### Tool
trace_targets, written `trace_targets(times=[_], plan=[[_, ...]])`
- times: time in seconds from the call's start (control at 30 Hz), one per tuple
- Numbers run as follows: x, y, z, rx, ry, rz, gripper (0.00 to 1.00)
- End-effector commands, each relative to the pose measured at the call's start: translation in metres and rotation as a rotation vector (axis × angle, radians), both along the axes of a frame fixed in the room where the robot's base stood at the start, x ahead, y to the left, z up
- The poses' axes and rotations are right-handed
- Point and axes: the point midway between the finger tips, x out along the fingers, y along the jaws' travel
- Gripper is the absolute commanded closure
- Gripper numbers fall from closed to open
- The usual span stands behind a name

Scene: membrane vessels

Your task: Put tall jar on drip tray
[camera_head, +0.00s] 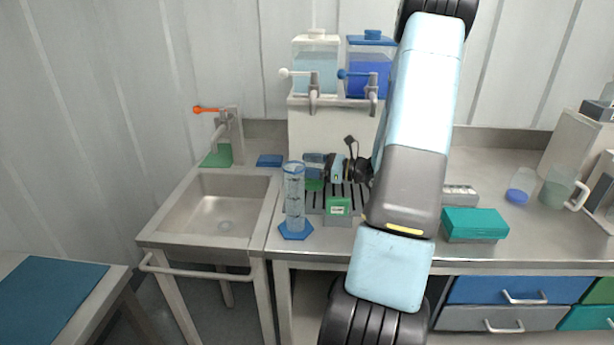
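A tall clear jar (294,196) with graduation marks, a blue rim and a blue hexagonal foot stands upright on the counter, near its left front corner. The drip tray (346,190) is a dark slotted plate below the two dispenser taps, right of the jar. It is partly hidden by my arm. My gripper (315,165) is over the back left part of the tray, pointing left, behind and right of the jar. It appears apart from the jar. Its fingers are small and overlap a green patch below, so I cannot tell whether they are open.
A small green box (338,207) with a pale label is at the tray's front. Two dispensers, pale (316,68) and blue (369,72), stand behind on a white stand. A sink (222,205) lies left. A teal box (474,224) and a beaker (556,192) are right.

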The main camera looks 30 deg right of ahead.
Motion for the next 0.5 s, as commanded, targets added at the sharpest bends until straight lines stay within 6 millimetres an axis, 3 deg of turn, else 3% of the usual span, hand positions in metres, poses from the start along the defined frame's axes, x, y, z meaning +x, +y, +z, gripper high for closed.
trace_targets(times=[0.27,0.5], plan=[[0.010,-0.001,-0.012,0.001,-0.001,0.001,0.55],[0.010,-0.001,-0.039,0.002,0.001,0.001,0.55]])
